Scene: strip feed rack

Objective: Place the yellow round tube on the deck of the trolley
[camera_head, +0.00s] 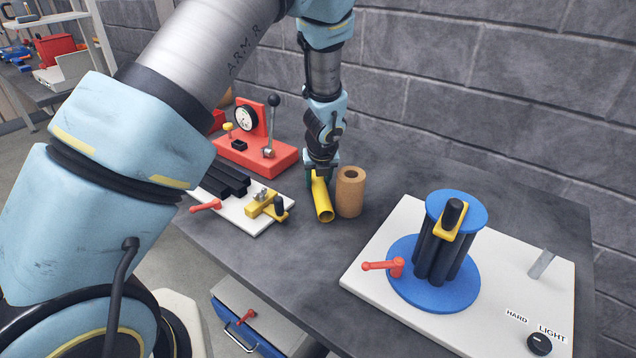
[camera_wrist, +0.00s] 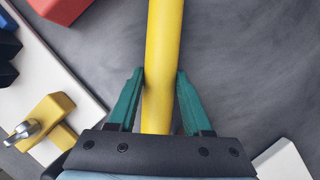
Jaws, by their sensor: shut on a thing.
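The yellow round tube (camera_head: 323,203) is in the middle of the head view, just left of a brown cardboard tube. My gripper (camera_head: 318,177) is shut on its far end from above. In the wrist view the yellow tube (camera_wrist: 164,50) runs from the top edge down between the green fingers of my gripper (camera_wrist: 160,80). I cannot tell whether the tube touches the bench or hangs just above it. No trolley deck is clearly identifiable; a grey shelved unit (camera_head: 60,78) with red and blue items stands far left.
The brown tube (camera_head: 350,192) stands close by on the grey bench (camera_head: 290,245). A red lever press (camera_head: 255,150) and a white plate (camera_head: 245,222) with black bars and a yellow clamp (camera_head: 263,206) lie left. A white board (camera_head: 400,315) with a blue reel (camera_head: 440,290) is right.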

